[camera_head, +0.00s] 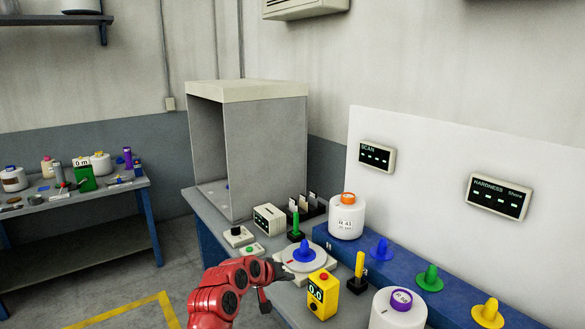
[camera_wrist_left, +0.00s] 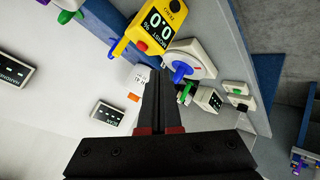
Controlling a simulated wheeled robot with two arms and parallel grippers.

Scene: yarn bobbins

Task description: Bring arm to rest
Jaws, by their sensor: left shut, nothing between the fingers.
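My left arm is red and comes in from the bottom of the head view. Its dark left gripper (camera_head: 274,287) is above the front edge of the bench, just left of the white round base with a blue cone (camera_head: 304,252). In the left wrist view the two fingers of the left gripper (camera_wrist_left: 158,75) lie together, shut with nothing between them. The yellow meter (camera_wrist_left: 158,24) and the blue cone (camera_wrist_left: 181,72) show beyond the fingers there. My right gripper is in neither view.
Blue, green and yellow cones stand on a blue ledge (camera_head: 405,266). A second table (camera_head: 75,195) stands left; floor between is clear.

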